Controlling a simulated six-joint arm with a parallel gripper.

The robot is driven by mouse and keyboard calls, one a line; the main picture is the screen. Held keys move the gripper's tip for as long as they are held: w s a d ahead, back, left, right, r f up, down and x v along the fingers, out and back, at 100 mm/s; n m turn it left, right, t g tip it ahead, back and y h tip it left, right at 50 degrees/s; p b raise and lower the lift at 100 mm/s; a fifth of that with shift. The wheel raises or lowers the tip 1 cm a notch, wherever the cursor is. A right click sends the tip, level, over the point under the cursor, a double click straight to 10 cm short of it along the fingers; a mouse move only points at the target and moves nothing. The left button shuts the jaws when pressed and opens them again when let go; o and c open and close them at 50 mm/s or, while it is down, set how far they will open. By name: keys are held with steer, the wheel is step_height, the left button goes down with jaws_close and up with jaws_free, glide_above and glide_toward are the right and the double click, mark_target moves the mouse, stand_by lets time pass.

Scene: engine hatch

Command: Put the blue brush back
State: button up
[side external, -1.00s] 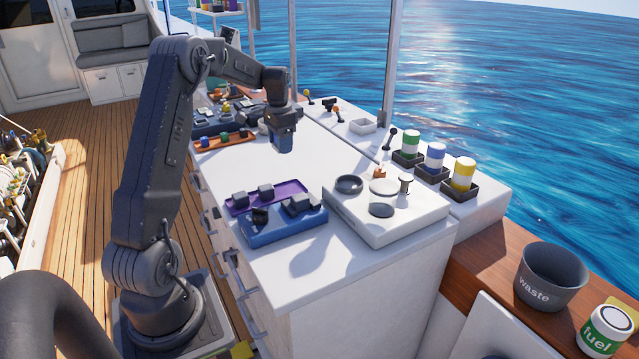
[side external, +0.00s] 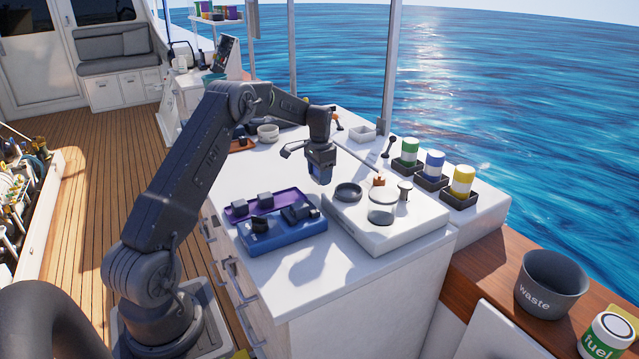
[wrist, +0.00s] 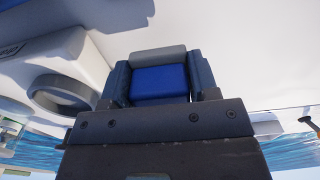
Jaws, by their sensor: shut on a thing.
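My gripper (side external: 321,178) hangs above the counter, between the blue tray and the white raised block. In the wrist view my gripper (wrist: 158,72) has its two fingers around a blue block with a grey end, which looks like the blue brush (wrist: 160,83). In the side view the brush is mostly hidden by the fingers. The blue tray (side external: 285,236) holds dark pieces and lies to the lower left of the gripper. The purple tray (side external: 236,213) with grey blocks lies behind it.
The white block (side external: 365,238) carries round rings and discs at the right; a ring (wrist: 62,92) also shows in the wrist view. A waste bin (side external: 552,283) is at lower right.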

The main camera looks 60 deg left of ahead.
steer(key=shift+f, duration=1.5)
steer(key=shift+f, duration=0.1)
steer(key=shift+f, duration=0.1)
steer(key=o, duration=1)
steer(key=shift+c, duration=0.2)
